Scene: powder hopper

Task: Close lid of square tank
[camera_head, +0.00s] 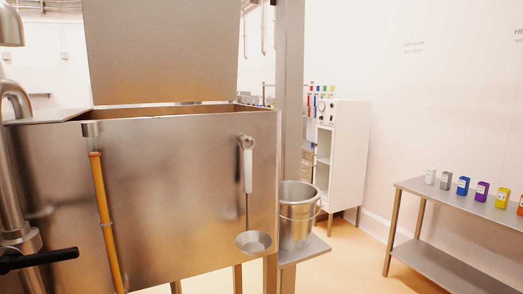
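The square tank (180,190) is a large brushed-steel box filling the left and middle of the head view. Its lid (160,50) stands open, raised upright at the back of the tank, and its top edge is cut off by the frame. The tank's opening shows as a narrow dark band below the lid. A flat steel strip (50,116) lies along the top at the left. Neither of my grippers shows in the view.
A ladle (254,240) and an orange rod (103,220) hang on the tank's front. Steel piping (14,190) with a black handle (40,259) stands at the left. A bucket (297,228) and post (289,100) stand right. A shelf table (460,205) holds several coloured boxes.

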